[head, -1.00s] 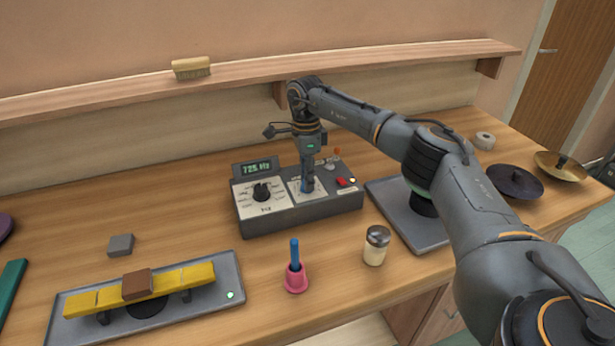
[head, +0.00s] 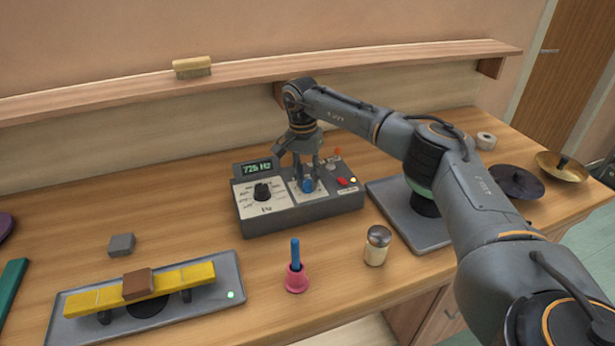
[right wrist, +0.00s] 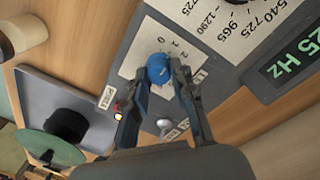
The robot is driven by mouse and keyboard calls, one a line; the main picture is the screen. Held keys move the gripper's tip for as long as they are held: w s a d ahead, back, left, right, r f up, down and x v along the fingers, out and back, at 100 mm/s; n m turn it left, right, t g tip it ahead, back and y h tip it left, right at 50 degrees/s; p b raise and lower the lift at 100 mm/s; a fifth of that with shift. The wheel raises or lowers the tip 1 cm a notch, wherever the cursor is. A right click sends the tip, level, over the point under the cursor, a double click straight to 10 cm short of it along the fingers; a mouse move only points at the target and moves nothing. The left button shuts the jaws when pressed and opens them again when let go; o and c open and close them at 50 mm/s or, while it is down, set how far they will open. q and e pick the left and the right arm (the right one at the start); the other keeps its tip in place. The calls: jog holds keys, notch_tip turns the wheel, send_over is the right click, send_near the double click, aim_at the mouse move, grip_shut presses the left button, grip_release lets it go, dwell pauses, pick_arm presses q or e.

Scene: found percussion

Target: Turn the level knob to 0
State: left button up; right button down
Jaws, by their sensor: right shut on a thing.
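The blue level knob (head: 308,186) is on the grey tone box (head: 300,210), on a white dial plate to the right of the black Hz knob (head: 262,192). My right gripper (head: 306,178) reaches down from above with one finger on each side of the blue knob, shut on it. In the right wrist view the knob (right wrist: 159,69) shows between the fingertips (right wrist: 164,77), with scale numbers on the plate beside it. I cannot tell which number it points to. The display (head: 257,168) reads 725 Hz. My left gripper is out of view.
A red switch (head: 343,182) and a small metal lever (head: 329,165) are close to the right of the gripper. A grey tray (head: 405,215) lies to the right.

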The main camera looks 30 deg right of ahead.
aim_at(304, 182)
jog(key=n, duration=0.6)
jog(key=shift+n, duration=0.3)
dwell(0.4)
jog(key=c, duration=1.1)
grip_release()
jog(key=shift+r, duration=0.1)
notch_tip(304, 182, up, 12)
jog(key=shift+a, duration=0.45)
jog(key=shift+w, duration=0.15)
